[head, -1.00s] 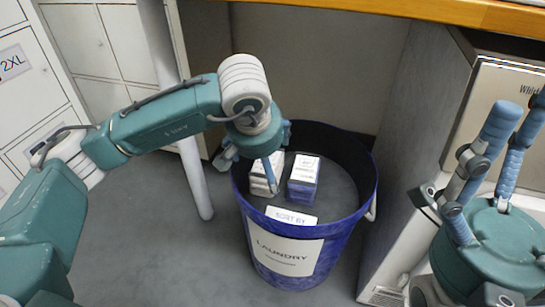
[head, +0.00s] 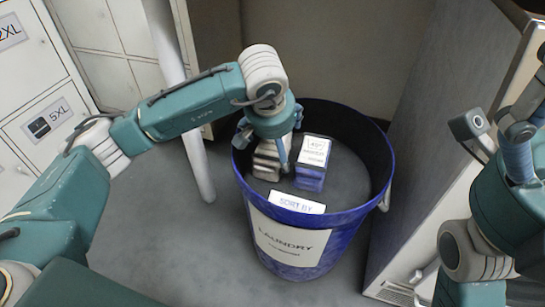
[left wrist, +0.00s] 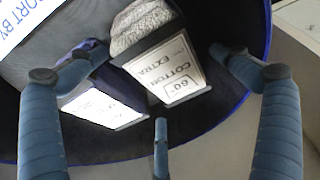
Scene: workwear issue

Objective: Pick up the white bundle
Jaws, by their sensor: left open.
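The white bundle (head: 266,160) stands in the blue laundry bin (head: 330,225), partly hidden by my left gripper. In the left wrist view it is a pale grey-white folded fabric (left wrist: 142,25) with a dark band and a white "60° COTTON EXTRA" label. A blue bundle (head: 310,178) with a white label stands just to its right, and at left in the left wrist view (left wrist: 85,90). My left gripper (left wrist: 155,75) is open above the white bundle, its fingers spread and apparently empty. My right gripper (head: 495,130) is at the right edge, partly cut off; its opening is unclear.
The bin has a dark inside and a white "SORT BY" tag (head: 297,203) at its near rim. A pale leg (head: 198,165) stands left of the bin, lockers (head: 40,120) further left. A grey panel (head: 440,120) rises close on the right. Grey floor is clear at front left.

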